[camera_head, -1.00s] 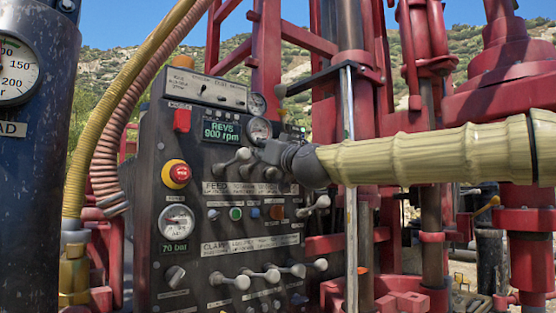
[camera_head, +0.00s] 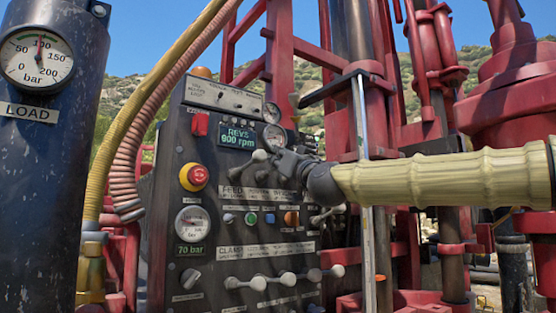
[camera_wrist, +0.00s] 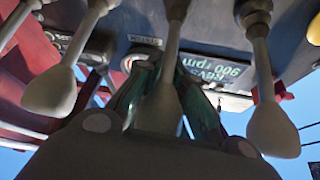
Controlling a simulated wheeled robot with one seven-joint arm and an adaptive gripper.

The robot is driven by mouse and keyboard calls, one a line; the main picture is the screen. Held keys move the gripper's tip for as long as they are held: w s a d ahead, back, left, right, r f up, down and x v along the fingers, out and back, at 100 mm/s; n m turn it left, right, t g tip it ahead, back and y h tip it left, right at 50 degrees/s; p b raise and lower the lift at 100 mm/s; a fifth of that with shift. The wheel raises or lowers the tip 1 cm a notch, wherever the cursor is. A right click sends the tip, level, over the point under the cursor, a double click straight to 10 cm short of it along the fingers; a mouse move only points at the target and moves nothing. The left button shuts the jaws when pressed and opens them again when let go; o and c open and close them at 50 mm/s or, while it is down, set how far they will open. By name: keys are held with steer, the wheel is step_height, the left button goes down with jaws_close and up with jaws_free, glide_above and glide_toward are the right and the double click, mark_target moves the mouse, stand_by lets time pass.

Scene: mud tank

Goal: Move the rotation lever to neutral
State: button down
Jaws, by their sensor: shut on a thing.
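The dark control panel (camera_head: 170,240) stands left of centre in the head view. My gripper (camera_head: 284,163) reaches in from the right at its upper lever row. In the wrist view my gripper (camera_wrist: 155,100) is shut around the middle lever (camera_wrist: 172,50), and its pale knob (camera_wrist: 158,112) lies between the fingers. I take this for the rotation lever; the label is too small to read surely. A lever (camera_wrist: 52,88) hangs on each side, the other being the right lever (camera_wrist: 268,120). In the head view my gripper hides the held lever.
Close to the gripper are a neighbouring lever knob (camera_head: 259,155) and a revs display (camera_head: 238,137) reading about 900 rpm. Hoses (camera_head: 125,120) run left of the panel.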

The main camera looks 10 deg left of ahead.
steer(key=c, duration=1.5)
jaws_free()
steer(key=shift+c, duration=0.2)
steer(key=shift+s, duration=0.1)
steer(key=v, duration=1.2)
